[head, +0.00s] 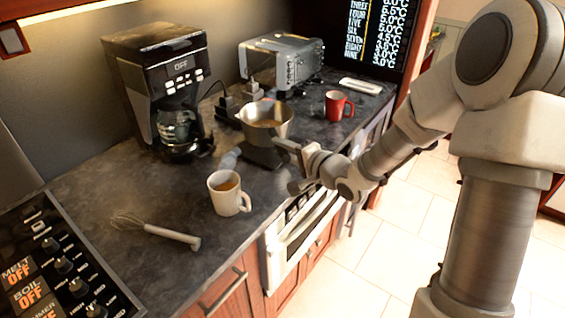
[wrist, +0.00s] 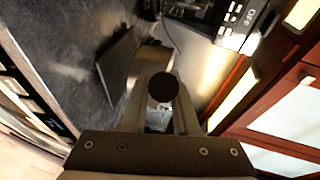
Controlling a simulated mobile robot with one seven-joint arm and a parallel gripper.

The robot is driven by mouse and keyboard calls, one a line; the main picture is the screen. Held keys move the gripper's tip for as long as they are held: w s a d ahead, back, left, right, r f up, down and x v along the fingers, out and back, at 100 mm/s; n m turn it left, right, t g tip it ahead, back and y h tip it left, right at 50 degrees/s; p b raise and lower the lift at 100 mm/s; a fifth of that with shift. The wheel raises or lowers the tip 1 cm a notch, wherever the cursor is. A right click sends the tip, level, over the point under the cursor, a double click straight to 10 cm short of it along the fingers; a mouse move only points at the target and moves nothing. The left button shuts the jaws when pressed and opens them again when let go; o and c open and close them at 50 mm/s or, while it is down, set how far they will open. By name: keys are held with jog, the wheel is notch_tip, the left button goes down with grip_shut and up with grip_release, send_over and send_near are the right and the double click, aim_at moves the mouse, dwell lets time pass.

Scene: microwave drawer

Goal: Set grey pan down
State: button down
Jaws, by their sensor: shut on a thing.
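The grey pan (head: 268,128) is upright above the counter in the head view, with a brownish inside. My gripper (head: 288,151) is just to its right and nearer the counter's front edge. In the wrist view my gripper (wrist: 163,108) is shut on a dark, round-ended part that looks like the pan's handle (wrist: 162,88). The pan's grey side (wrist: 148,62) shows beyond it, partly hidden by that part. A dark, flat shape (head: 264,157) lies below the pan; I cannot tell whether the pan touches it.
A coffee maker (head: 152,85) and a toaster (head: 283,62) stand at the back of the counter (head: 110,185). A white mug (head: 226,198) and a whisk (head: 160,230) are in front. A red mug (head: 337,105) stands to the right. Bare counter shows between whisk and coffee maker.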

jog(key=shift+f+b, duration=0.4)
jog(key=shift+f, duration=1.45)
jog(key=shift+f, duration=0.15)
jog(key=c, duration=0.7)
grip_release()
jog(key=p+v, duration=0.1)
jog(key=v, duration=1.1)
